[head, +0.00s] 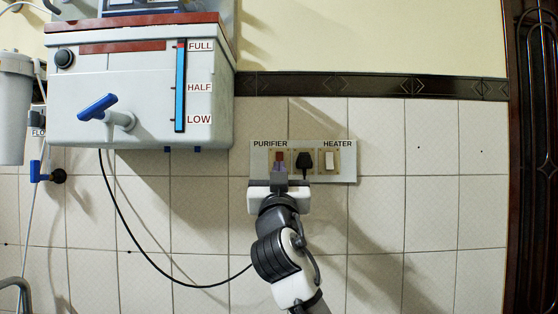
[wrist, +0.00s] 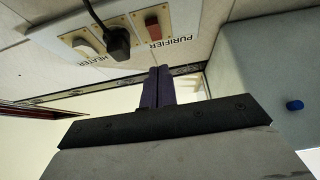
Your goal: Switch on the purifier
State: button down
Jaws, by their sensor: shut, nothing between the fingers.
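The purifier (head: 140,75) is a white wall-mounted tank with a dark red lid band, a blue tap and a blue level strip. Its red switch (head: 279,156) sits under the PURIFIER label on the wall switch panel (head: 346,175). The red switch also shows in the wrist view (wrist: 153,28), at the top. My gripper (head: 279,169) is shut and empty, with its purple fingers just below the red switch in the head view. In the wrist view the fingertips (wrist: 160,69) appear short of the switch. I cannot tell whether they touch the panel.
A black plug (head: 303,163) with a cable sits in the middle socket. The white HEATER switch (head: 330,160) is right of it. A white filter canister (head: 14,105) hangs at the far left. Tiled wall right of the panel is clear.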

jog(key=w, duration=0.2)
jog(key=w+p, duration=0.2)
jog(key=w, duration=0.1)
jog(key=shift+w+r, duration=0.25)
jog(key=shift+w, duration=0.05)
jog(key=shift+w+f, duration=0.1)
jog(key=shift+f, duration=0.1)
jog(key=w+t+b, duration=0.1)
jog(key=b, duration=0.2)
jog(key=shift+f+t+b, duration=0.1)
jog(key=shift+t+b, duration=0.3)
jog(key=b, duration=0.5)
send_near(280, 158)
jog(key=v, duration=0.6)
jog(key=shift+a+f, duration=0.15)
jog(key=shift+f, duration=0.15)
jog(key=shift+r, duration=0.1)
